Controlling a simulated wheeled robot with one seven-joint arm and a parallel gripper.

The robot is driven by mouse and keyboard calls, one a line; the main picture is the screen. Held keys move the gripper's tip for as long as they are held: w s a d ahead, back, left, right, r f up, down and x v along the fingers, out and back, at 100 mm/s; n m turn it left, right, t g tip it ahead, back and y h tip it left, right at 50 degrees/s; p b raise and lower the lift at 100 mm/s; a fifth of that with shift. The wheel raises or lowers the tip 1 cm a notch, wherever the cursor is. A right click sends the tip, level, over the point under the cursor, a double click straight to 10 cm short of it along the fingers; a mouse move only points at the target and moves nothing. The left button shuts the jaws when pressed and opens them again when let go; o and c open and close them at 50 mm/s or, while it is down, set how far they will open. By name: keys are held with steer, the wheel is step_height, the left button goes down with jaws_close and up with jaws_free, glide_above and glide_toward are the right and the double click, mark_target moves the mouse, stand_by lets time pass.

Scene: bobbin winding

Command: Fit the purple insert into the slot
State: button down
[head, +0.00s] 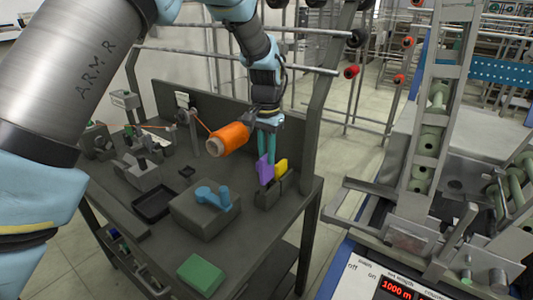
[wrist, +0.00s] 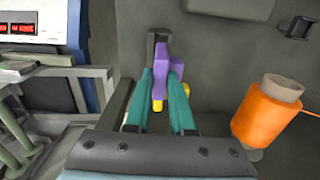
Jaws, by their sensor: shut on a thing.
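The purple insert (head: 264,170) is held upright between the teal fingers of my gripper (head: 268,152). In the wrist view the purple insert (wrist: 161,66) shows between the two fingertips (wrist: 162,78), which are shut on it. A small dark grey holder block (head: 269,197) stands on the table under the fingers. A yellow piece (head: 281,167) stands at this block, right beside the purple insert. The purple insert's lower end overlaps the block in the head view; I cannot tell whether it is inside the slot or just above it. The slot opening is mostly hidden.
An orange bobbin (head: 229,138) is close to the left of my gripper. A grey block with a blue handle-like piece (head: 214,197), a black tray (head: 153,204) and a green block (head: 201,273) are on the table (head: 240,238). A machine with a red display (head: 395,289) stands at the right.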

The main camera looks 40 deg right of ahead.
mark_target(267, 174)
steer(key=shift+f+b, duration=1.3)
steer(key=shift+f, duration=1.55)
steer(key=shift+f, duration=0.1)
steer(key=shift+f+b, duration=0.3)
steer(key=shift+f, duration=0.35)
steer(key=c, duration=0.7)
jaws_free()
